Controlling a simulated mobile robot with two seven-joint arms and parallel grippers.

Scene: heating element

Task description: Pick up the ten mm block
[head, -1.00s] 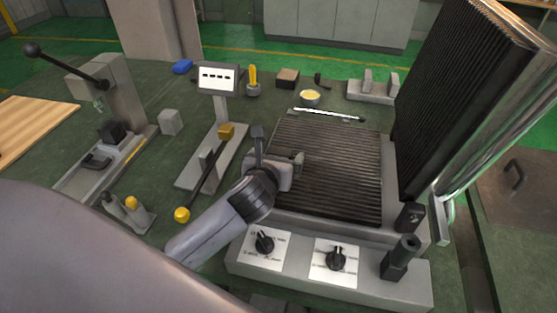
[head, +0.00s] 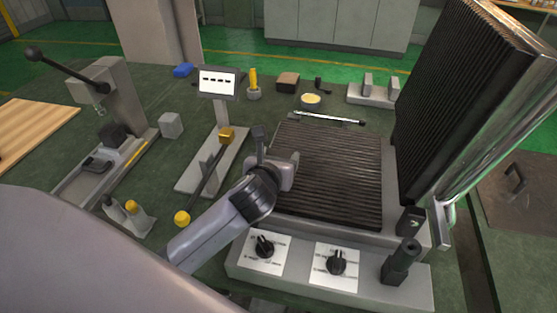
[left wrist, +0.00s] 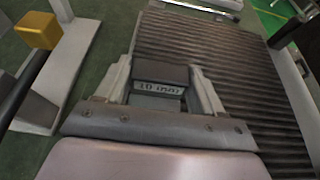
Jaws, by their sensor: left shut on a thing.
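The ten mm block (left wrist: 160,88), dark on top with a pale face marked "10 mm", sits between the fingers of my left gripper (left wrist: 162,75) in the left wrist view. That gripper is shut on it. In the head view my left gripper (head: 276,168) is over the left edge of the ribbed lower plate (head: 340,180). The block cannot be made out there behind the fingers. I cannot tell whether it touches the plate. My right gripper is not in view.
The ribbed upper plate (head: 455,90) stands open at the right. Two dials (head: 264,246) are on the front panel. A stand with a display (head: 218,80) and a lever press (head: 105,90) are to the left. A metal rod (head: 330,117) lies behind the plate.

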